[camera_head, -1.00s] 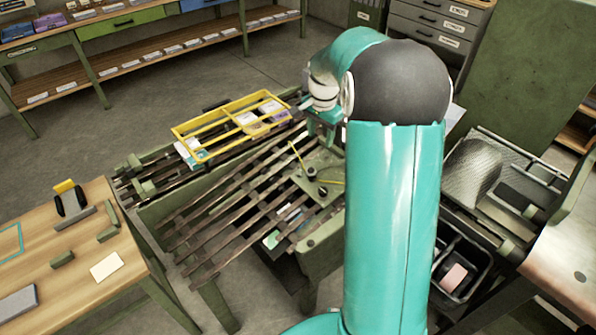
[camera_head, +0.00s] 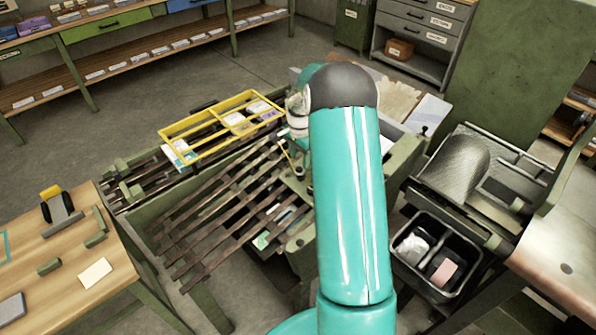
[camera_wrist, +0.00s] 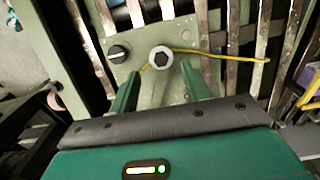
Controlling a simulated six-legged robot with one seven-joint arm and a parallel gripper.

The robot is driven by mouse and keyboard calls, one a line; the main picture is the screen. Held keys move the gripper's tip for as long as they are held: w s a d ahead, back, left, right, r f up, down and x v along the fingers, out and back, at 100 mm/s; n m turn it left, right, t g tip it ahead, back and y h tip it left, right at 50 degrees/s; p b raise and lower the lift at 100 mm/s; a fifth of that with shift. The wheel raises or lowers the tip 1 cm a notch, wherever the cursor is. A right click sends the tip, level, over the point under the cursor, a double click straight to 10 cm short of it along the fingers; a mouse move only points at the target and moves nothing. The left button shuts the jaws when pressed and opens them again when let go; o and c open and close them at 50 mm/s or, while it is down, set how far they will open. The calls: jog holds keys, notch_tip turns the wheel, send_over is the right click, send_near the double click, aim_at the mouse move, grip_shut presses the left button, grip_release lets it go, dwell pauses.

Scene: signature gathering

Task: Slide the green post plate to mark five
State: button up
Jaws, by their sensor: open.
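The green post plate (camera_wrist: 180,92) lies across the dark metal bars of the slatted frame (camera_head: 215,220). In the wrist view a round post with a dark hex centre (camera_wrist: 161,58) stands on it, with a black knob (camera_wrist: 118,54) to its left. A yellow rod (camera_wrist: 225,56) runs from the post to the right. My gripper (camera_wrist: 162,76) is open, its two green fingers on either side just short of the post in the picture. I cannot tell whether they touch the plate. In the head view my arm hides most of the plate. No mark numbers are readable.
A yellow divided tray (camera_head: 190,126) sits at the back of the frame. A wooden table (camera_head: 60,290) stands at the left. A black bin (camera_head: 405,268) and a machine with a curved metal sheet (camera_head: 455,165) are at the right. Floor is clear behind.

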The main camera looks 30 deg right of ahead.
aim_at(298, 169)
notch_tip(298, 169, down, 7)
jog(key=shift+w+a+f, duration=0.1)
jog(key=shift+c, duration=0.2)
jog(key=shift+a, duration=0.1)
grip_shut()
